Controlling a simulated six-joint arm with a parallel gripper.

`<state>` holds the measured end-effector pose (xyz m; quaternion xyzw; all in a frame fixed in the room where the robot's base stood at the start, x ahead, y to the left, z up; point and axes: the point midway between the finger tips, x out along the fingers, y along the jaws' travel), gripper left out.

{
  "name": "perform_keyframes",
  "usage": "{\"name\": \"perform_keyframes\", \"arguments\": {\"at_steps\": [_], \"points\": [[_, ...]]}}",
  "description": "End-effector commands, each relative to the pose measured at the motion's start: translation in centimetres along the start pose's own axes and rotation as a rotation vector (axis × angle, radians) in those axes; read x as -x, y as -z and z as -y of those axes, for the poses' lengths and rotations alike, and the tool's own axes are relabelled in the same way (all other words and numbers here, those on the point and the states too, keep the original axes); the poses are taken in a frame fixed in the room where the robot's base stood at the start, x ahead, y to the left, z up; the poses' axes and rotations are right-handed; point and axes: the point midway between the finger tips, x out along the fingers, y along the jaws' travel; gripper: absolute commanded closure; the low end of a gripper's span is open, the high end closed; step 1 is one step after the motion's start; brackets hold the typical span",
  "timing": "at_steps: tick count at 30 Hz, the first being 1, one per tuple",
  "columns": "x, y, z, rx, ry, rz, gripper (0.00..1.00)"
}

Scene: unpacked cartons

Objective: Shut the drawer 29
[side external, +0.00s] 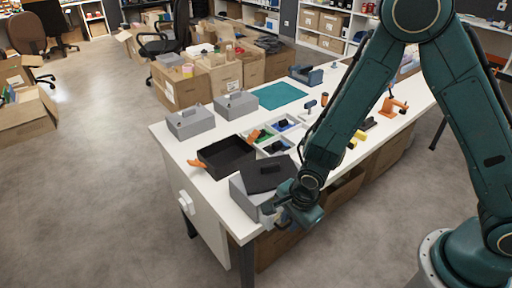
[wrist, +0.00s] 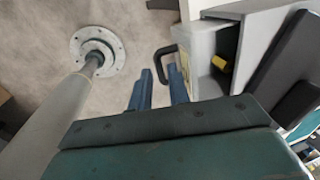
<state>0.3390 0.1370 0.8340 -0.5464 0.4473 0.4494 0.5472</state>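The drawer (wrist: 201,42) is part of a small grey cabinet (wrist: 265,25) and stands partly open in the wrist view. A yellow object (wrist: 219,64) lies in its dark inside. A black handle (wrist: 160,62) sticks out from the drawer front. My gripper (wrist: 160,84) is open and empty, with its two blue fingers apart. The fingertips are close to the handle; I cannot tell whether they touch it. In the side external view the cabinet (side external: 243,197) stands at the table's near corner. My gripper (side external: 284,212) is beside it and hides most of the drawer.
A dark tray (side external: 268,174) lies on the cabinet. A black open box (side external: 226,158), two grey boxes (side external: 190,122) and a teal mat (side external: 279,95) are on the white table (side external: 172,155). Cartons stand under and behind the table.

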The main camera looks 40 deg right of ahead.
Motion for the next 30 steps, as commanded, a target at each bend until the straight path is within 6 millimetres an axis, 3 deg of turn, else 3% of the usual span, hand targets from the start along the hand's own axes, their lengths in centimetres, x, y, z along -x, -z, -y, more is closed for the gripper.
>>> {"name": "perform_keyframes", "arguments": {"at_steps": [3, 6, 15, 25, 30], "points": [[0.0, 0.0, 0.0, 0.000, 0.000, 0.000, 0.82], [0.0, 0.0, 0.0, 0.000, 0.000, 0.000, 1.00], [0.0, 0.0, 0.3, 0.000, 0.001, 0.000, 1.00], [-0.7, 0.0, 3.5, -0.002, 0.001, -0.002, 1.00], [-0.8, 0.0, 4.1, -0.001, 0.001, -0.002, 1.00]]}}
